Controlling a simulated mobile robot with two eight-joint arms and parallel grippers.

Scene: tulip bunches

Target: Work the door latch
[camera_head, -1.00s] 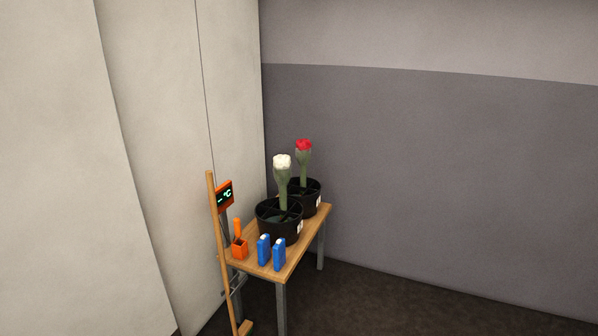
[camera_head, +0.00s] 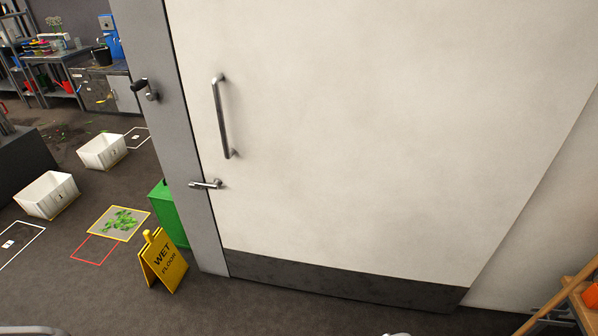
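A large pale door (camera_head: 370,130) with a dark kick strip (camera_head: 340,280) fills the middle of the head view. It looks closed against the grey post (camera_head: 192,130) on its left. A metal lever latch (camera_head: 207,184) sits low on the door's left edge and lies roughly level, reaching across to the post. A long upright pull handle (camera_head: 222,115) is above it. A dark-knobbed metal fitting (camera_head: 147,88) is on the post, higher up. Neither gripper shows, and nothing touches the latch.
A yellow wet floor sign (camera_head: 163,262) and a green bin (camera_head: 168,212) stand left of the post. White crates (camera_head: 47,194) and floor markings lie farther left. A wooden table (camera_head: 580,292) is at the lower right edge. Floor before the door is clear.

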